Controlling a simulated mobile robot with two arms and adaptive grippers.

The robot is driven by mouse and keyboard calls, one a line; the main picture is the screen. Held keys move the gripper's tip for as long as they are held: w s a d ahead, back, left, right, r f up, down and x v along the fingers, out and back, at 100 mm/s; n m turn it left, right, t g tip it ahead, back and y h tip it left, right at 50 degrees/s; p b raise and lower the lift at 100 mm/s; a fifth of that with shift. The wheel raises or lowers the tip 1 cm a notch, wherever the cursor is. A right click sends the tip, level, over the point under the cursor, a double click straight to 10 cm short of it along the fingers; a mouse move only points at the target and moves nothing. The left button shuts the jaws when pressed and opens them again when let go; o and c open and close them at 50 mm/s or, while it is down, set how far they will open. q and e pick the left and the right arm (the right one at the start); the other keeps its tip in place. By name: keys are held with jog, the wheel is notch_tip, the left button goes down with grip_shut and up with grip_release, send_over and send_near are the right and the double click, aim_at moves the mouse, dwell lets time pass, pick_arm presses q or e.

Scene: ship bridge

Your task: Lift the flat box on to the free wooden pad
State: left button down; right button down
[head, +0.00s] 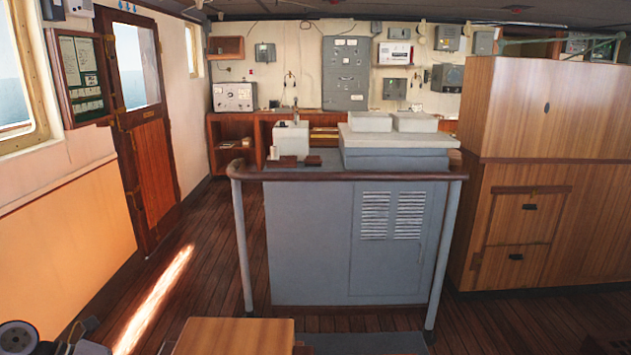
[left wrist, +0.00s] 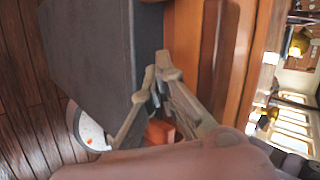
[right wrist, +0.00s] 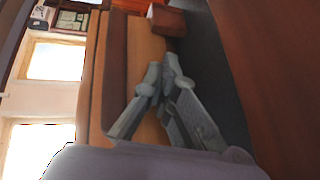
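I cannot make out the flat box or the free wooden pad for certain. In the head view a light wooden block top (head: 235,335) shows at the bottom edge, cut off by the frame. In the left wrist view my left gripper (left wrist: 159,74) has its fingertips together, with nothing visible between them, beside a dark grey slab-like surface (left wrist: 90,60). A small orange-red block (left wrist: 160,132) shows behind its fingers. In the right wrist view my right gripper (right wrist: 163,68) also has its fingertips together and looks empty, in front of a tan wooden surface (right wrist: 145,55).
A grey console (head: 330,240) with a wooden handrail (head: 350,177) stands ahead. A tall wooden cabinet (head: 550,180) is at right, a wooden door (head: 152,170) at left. Open plank floor (head: 190,265) lies between door and console. A small brown box (right wrist: 167,20) shows in the right wrist view.

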pick_arm(q)
jog(key=shift+a, duration=0.1)
jog(key=shift+a+f+v, duration=0.3)
jog(key=shift+v, duration=4.25)
jog(key=s, duration=0.8)
jog(key=shift+w, duration=0.1)
pick_arm(e)
jog(key=shift+f, duration=0.2)
jog(key=shift+d, duration=0.1)
jog(key=shift+d+v, duration=0.2)
jog(key=shift+v, duration=2.1)
jog(key=shift+d+v, duration=0.2)
jog(key=shift+v, duration=2.05)
